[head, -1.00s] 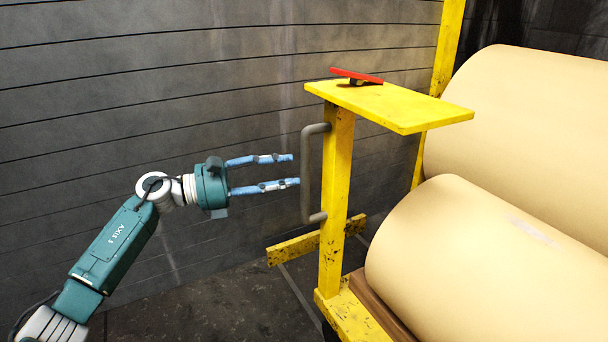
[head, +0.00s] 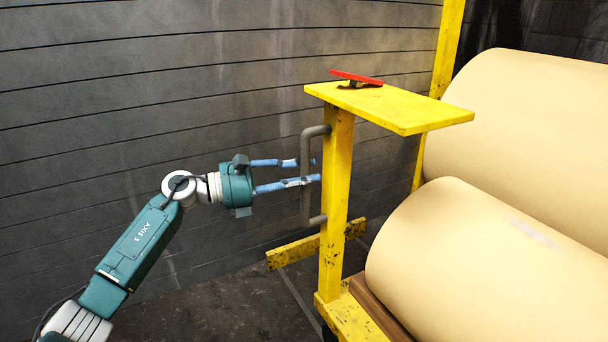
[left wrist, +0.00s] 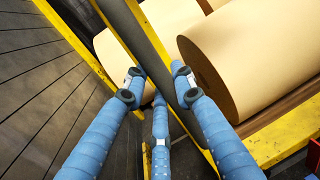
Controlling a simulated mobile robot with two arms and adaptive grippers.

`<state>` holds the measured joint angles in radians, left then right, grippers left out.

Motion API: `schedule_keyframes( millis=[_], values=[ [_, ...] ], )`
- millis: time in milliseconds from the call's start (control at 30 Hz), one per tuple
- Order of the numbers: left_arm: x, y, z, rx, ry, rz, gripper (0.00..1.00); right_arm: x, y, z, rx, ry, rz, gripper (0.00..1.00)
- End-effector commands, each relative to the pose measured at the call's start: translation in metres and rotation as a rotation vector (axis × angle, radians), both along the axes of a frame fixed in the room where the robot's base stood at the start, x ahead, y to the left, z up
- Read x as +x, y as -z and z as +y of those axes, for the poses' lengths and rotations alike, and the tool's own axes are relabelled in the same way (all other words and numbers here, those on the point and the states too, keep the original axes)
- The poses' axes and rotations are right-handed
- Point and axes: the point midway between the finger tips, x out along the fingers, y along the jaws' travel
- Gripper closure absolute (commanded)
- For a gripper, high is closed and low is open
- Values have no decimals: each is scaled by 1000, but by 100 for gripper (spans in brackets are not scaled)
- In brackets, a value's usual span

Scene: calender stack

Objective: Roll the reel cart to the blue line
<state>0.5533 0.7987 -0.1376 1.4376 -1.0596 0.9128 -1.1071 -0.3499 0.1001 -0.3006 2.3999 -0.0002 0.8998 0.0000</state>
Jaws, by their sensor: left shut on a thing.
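The yellow reel cart (head: 337,205) stands right of centre in the head view, with a grey bar handle (head: 305,205) upright on the left side of its post. My left gripper (head: 316,170) comes in from the left and is shut on the upper-middle part of this handle. In the left wrist view the grey handle (left wrist: 150,42) runs diagonally between the fingers (left wrist: 158,78). Large tan reels (head: 490,250) lie on the cart, and one also shows in the left wrist view (left wrist: 265,60). My right gripper is not in view. No blue line shows.
A red lever-like piece (head: 356,77) sits on the cart's yellow top plate (head: 420,110). A dark grooved wall (head: 150,90) stands behind my arm and the cart. Bare dark floor (head: 220,305) lies left of the cart.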

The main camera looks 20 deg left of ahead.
Motion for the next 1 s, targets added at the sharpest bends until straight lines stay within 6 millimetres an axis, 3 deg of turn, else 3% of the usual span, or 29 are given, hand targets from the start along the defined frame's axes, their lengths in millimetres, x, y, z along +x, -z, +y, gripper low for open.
schedule_keyframes(
  millis=[467,500,567,867,1000],
  values=[
    [7,-1,11,-1,-12,-2,100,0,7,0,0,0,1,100],
    [7,-1,11,-1,-11,-2,69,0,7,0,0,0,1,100],
    [6,-1,10,0,-9,-1,57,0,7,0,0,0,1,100],
    [4,0,6,1,3,1,57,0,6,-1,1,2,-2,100],
    [-4,2,14,2,5,5,57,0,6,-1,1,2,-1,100]
  ],
)
